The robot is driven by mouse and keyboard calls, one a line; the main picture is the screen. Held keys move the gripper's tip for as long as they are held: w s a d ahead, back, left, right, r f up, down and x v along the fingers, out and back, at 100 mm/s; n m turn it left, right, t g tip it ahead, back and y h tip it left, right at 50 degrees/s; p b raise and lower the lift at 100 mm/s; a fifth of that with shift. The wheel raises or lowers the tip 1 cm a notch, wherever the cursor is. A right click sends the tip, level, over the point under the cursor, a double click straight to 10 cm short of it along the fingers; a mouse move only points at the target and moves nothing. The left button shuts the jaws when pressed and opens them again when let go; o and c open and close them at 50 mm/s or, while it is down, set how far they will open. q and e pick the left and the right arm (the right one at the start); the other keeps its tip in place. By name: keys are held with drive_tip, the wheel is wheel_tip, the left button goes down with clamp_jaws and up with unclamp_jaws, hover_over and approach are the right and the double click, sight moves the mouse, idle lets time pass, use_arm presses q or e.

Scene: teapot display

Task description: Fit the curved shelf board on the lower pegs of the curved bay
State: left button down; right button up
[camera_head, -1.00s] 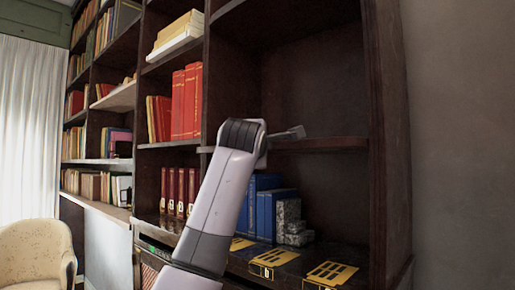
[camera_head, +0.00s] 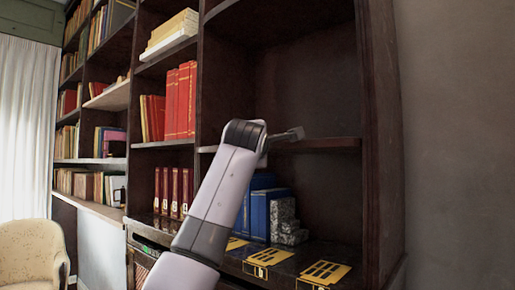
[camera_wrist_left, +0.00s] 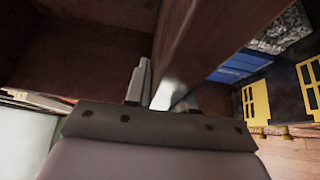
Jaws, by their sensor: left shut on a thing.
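The curved shelf board (camera_head: 325,144) is a dark brown board, roughly level across the right-hand bay (camera_head: 300,90) of the bookcase. My left gripper (camera_head: 291,135) is at its front edge, partly hidden behind my own wrist. In the left wrist view the left gripper (camera_wrist_left: 163,92) is shut on the board (camera_wrist_left: 215,35), with a finger on either side of its edge. The lower pegs cannot be made out, and I cannot tell whether the board rests on them. My right gripper is in neither view.
Blue books (camera_head: 263,210) and a grey stone block (camera_head: 285,220) stand below the board. Yellow-marked plates (camera_head: 325,272) lie on the bay's dark ledge. Red books (camera_head: 181,100) fill the neighbouring bay. A cream chair (camera_head: 30,250) stands at the left.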

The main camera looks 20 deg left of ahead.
use_arm(q)
drive_tip(key=shift+w+d+r, duration=0.25)
drive_tip(key=shift+w+r, duration=0.1)
drive_tip(key=shift+w, duration=0.05)
drive_tip(key=c, duration=0.9)
unclamp_jaws()
drive_tip(key=shift+s, duration=0.1)
drive_tip(key=shift+o, duration=0.2)
drive_tip(key=shift+f, duration=0.5)
drive_tip(key=shift+s+d+b, duration=0.1)
drive_tip(key=shift+s+b, duration=0.3)
drive_tip(key=shift+b, duration=0.15)
drive_tip(key=s+d+b, duration=0.1)
drive_tip(key=s+b, duration=0.2)
drive_tip(key=s, duration=0.3)
drive_tip(key=shift+s+r, duration=0.15)
drive_tip(key=shift+r, duration=0.2)
